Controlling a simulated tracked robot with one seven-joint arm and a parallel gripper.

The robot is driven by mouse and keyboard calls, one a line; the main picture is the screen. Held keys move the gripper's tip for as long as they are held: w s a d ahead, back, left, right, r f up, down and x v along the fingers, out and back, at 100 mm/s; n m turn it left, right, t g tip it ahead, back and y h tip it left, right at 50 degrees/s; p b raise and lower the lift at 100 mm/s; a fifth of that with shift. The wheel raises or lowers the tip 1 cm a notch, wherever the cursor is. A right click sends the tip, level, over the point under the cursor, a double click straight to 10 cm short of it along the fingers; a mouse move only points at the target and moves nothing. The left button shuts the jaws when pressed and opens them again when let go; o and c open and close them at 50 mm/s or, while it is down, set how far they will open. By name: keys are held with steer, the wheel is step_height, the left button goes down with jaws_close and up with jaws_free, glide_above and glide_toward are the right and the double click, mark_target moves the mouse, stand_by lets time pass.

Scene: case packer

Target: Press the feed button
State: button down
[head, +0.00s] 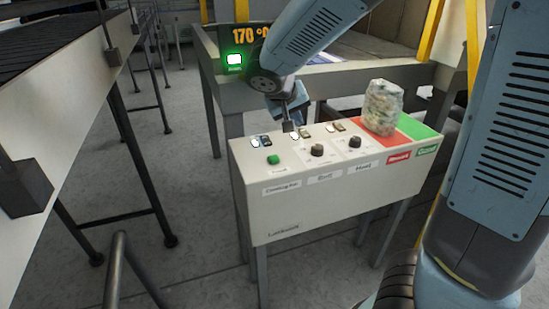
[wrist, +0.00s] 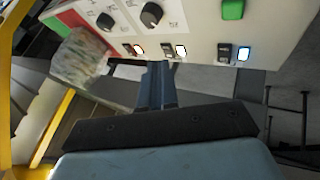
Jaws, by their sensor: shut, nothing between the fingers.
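A green square button (head: 273,159) sits at the left end of the sloped top of a white control box (head: 300,205). A small label lies under it, too small to read surely. The button also shows at the top right of the wrist view (wrist: 232,9). My gripper (head: 289,126) is shut and empty, pointing down by the back edge of the box, behind and right of the button and apart from it. In the wrist view its fingers (wrist: 155,68) lie near the panel edge beside the small switches; whether they touch the box cannot be told.
Two black knobs (head: 317,150) (head: 354,142) and several small lit switches (head: 331,128) share the panel. A filled clear bag (head: 382,108) stands at its right on red and green areas. A green-lit display (head: 234,60) is behind. A conveyor (head: 60,80) runs at left.

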steer(key=n+t, duration=0.1)
steer(key=t, duration=0.1)
glide_above(272, 159)
steer(key=f, duration=0.2)
steer(key=shift+w+r, duration=0.1)
steer(key=shift+w, duration=0.1)
steer(key=shift+f+h, duration=0.2)
steer(key=shift+h, duration=0.1)
steer(key=shift+f, duration=4.25)
steer(key=shift+f, duration=0.1)
steer(key=shift+s+f, duration=0.1)
steer(key=shift+f, duration=0.15)
